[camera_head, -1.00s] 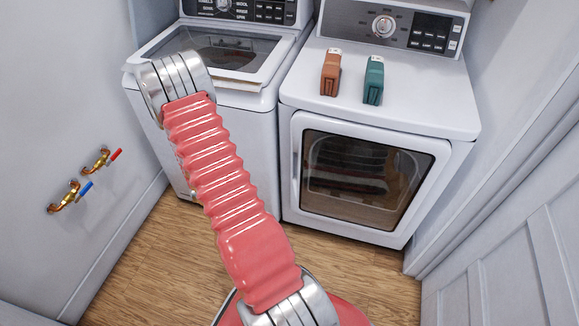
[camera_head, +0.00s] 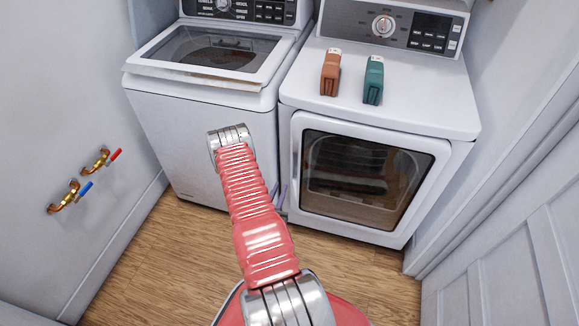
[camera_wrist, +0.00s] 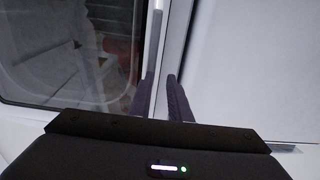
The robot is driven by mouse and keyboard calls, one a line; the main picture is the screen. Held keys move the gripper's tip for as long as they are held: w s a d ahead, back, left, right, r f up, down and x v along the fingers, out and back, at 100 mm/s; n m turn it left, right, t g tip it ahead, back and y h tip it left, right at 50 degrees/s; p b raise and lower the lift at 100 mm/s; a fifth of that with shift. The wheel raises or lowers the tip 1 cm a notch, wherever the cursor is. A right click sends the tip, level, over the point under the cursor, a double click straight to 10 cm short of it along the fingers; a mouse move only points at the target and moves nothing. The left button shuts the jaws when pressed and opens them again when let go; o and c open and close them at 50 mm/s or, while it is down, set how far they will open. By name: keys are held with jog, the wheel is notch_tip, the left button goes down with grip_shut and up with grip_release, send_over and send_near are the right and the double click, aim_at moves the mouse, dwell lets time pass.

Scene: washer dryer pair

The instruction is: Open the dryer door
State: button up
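The dryer is the white machine on the right in the head view, and its door (camera_head: 300,205) with a dark window looks shut. The door window (camera_wrist: 65,50) fills the left of the wrist view. A narrow grey upright strip, seemingly the handle (camera_wrist: 155,45), runs along the door edge beside it. My gripper (camera_wrist: 161,88) is open, its two dark fingers apart near that strip and the door edge. Whether a finger touches the strip I cannot tell. In the head view only bits of the fingers (camera_head: 279,193) show, near the dryer's left edge; my arm hides the rest.
The washer (camera_head: 150,110) stands close to the left of the dryer. A brown bottle (camera_head: 330,75) and a teal bottle (camera_head: 373,82) stand on the dryer top. Valves (camera_head: 75,193) stick out from the left wall. A panelled white door (camera_head: 510,265) is at right. Wooden floor (camera_head: 350,252) is clear.

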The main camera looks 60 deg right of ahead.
aim_at(291, 163)
jog(key=shift+s, duration=0.15)
jog(key=d, duration=0.4)
jog(key=w+d, duration=0.1)
jog(key=d, duration=0.4)
jog(key=w+d, duration=0.1)
jog(key=d, duration=0.3)
jog(key=shift+w+d, duration=0.1)
jog(key=shift+d, duration=0.25)
jog(key=shift+c, duration=0.5)
grip_shut()
